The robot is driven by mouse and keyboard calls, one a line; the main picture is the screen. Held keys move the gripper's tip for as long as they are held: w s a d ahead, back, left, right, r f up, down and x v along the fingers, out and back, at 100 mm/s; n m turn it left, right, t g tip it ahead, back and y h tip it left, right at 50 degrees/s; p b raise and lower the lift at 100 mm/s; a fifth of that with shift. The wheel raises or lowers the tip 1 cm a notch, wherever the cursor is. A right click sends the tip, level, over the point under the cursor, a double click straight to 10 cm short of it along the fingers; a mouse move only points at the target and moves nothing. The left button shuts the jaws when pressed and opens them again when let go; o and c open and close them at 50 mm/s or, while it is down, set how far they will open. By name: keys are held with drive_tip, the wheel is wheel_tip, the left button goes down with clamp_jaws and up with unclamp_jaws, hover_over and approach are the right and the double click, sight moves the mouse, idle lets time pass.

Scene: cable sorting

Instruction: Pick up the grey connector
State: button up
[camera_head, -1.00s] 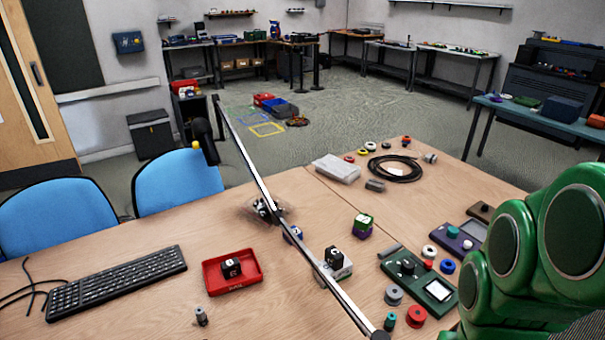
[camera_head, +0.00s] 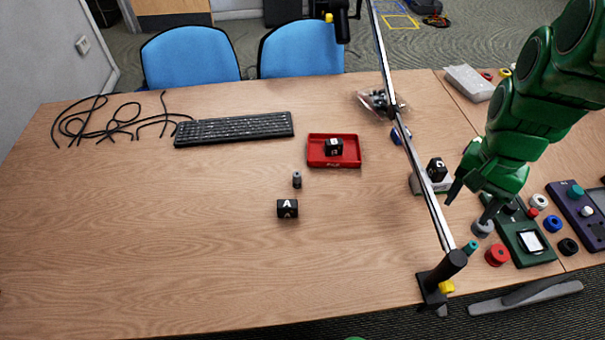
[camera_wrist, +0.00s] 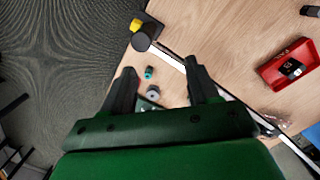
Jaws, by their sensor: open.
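A small grey cylindrical connector (camera_head: 297,180) stands on the table in the head view, just below the red tray (camera_head: 347,163) and above a black letter cube (camera_head: 287,208). My gripper (camera_head: 468,207) is well to its right, pointing down on the far side of a long metal rail. In the wrist view the jaws of my gripper (camera_wrist: 160,72) are apart with nothing held. A small dark item at the wrist view's top right corner is cut off and unclear.
The metal rail (camera_head: 420,175) crosses between my gripper and the grey connector, with a black clamp (camera_head: 437,285) at its near end. A keyboard (camera_head: 235,129) and black cables lie at the back left. A red spool (camera_head: 497,255) stands at right.

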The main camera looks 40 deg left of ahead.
drive_tip(key=w+a+f, duration=0.4)
drive_tip(key=w+a, duration=0.2)
drive_tip(key=a, duration=0.4)
drive_tip(key=t, duration=0.1)
hover_over(297, 174)
drive_tip(key=shift+y, duration=0.3)
drive_tip(key=f, duration=1.8)
drive_tip(key=shift+w+d+f, duration=0.15)
drive_tip(key=shift+w, duration=0.1)
drive_tip(key=shift+s+a+f+m, duration=0.1)
drive_tip(key=shift+a+f+m, duration=0.2)
drive_tip(key=shift+f, duration=0.1)
drive_tip(key=shift+s+d+f, duration=0.1)
drive_tip(key=shift+f, duration=1.75)
drive_tip(key=shift+s+d+f, duration=0.1)
drive_tip(key=shift+f, duration=1.7)
clamp_jaws()
